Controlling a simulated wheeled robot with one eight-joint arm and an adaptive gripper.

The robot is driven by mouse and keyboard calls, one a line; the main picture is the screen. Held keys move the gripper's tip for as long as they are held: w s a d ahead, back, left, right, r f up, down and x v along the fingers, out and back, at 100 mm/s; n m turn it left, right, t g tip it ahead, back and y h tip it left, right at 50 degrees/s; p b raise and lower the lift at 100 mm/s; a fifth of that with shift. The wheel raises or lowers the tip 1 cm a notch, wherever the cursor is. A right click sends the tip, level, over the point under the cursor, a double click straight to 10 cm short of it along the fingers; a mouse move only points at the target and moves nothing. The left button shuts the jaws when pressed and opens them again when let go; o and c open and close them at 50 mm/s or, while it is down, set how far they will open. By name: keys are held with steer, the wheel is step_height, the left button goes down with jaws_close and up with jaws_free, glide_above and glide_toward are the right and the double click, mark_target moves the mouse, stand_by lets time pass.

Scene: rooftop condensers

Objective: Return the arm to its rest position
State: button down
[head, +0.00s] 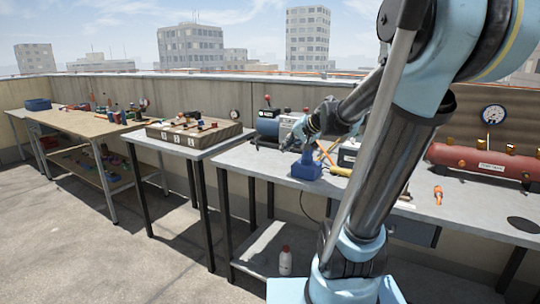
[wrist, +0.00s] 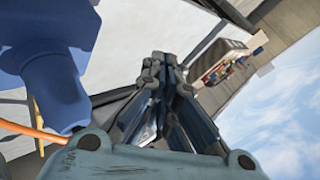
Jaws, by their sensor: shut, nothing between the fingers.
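My blue arm rises through the right half of the head view and reaches back over the grey workbench. My gripper (head: 284,143) is above the bench, near a blue device (head: 307,168) and the dark round end of a machine. In the wrist view my gripper (wrist: 165,62) has its dark fingers together with nothing between them. The wrist view is strongly tilted. A blue body (wrist: 48,75) stands close to the left of the fingers there, with an orange hose beside it. I cannot tell whether the gripper touches it.
The grey bench (head: 460,210) also bears a red tank (head: 485,165) and an orange tool (head: 438,194). A smaller table (head: 195,150) holds a tray of parts. A wooden bench (head: 80,120) stands far left. A white bottle (head: 285,260) is low down. Floor at left is open.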

steer(key=s+d+f+n+g+h, duration=0.1)
steer(key=s+d+f, duration=0.3)
steer(key=s, duration=0.4)
steer(key=s+d+f+n+g+h, duration=0.1)
steer(key=s+d+f+g+h, duration=0.1)
steer(key=s+f, duration=0.5)
steer(key=s+d+f+n+g+h, duration=0.1)
steer(key=s+d+f+h, duration=0.3)
steer(key=s, duration=0.7)
steer(key=d+f+g, duration=0.1)
steer(key=d, duration=0.1)
steer(key=shift+s+d+f, duration=0.2)
steer(key=shift+d, duration=0.15)
steer(key=shift+w+f, duration=0.2)
steer(key=shift+w, duration=0.25)
